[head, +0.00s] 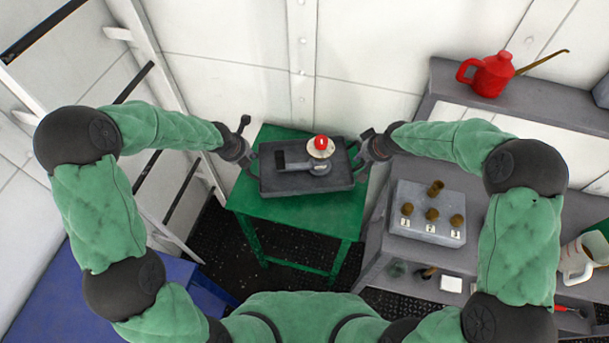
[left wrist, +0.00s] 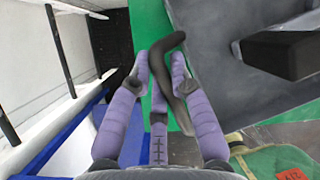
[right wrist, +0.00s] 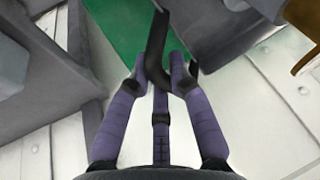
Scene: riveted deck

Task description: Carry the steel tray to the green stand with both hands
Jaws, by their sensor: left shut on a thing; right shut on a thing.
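The grey steel tray (head: 335,180) is level over the top of the green stand (head: 305,211); I cannot tell whether it touches the stand or hangs just above it. On the tray lie a dark, long part (head: 300,166) and a pale disc with a red top (head: 321,146). My left gripper (head: 250,158) is shut on the tray's left handle, a dark bar (left wrist: 166,62) in the left wrist view. My right gripper (head: 361,158) is shut on the right handle, a dark bar (right wrist: 155,40) in the right wrist view.
A grey bench at right holds a numbered block (head: 428,213) with several brown cylinders and a white jug (head: 580,257). A red oil can (head: 491,74) stands on a grey shelf. A ladder (head: 160,80) is at left, and a blue surface (head: 75,285) at lower left.

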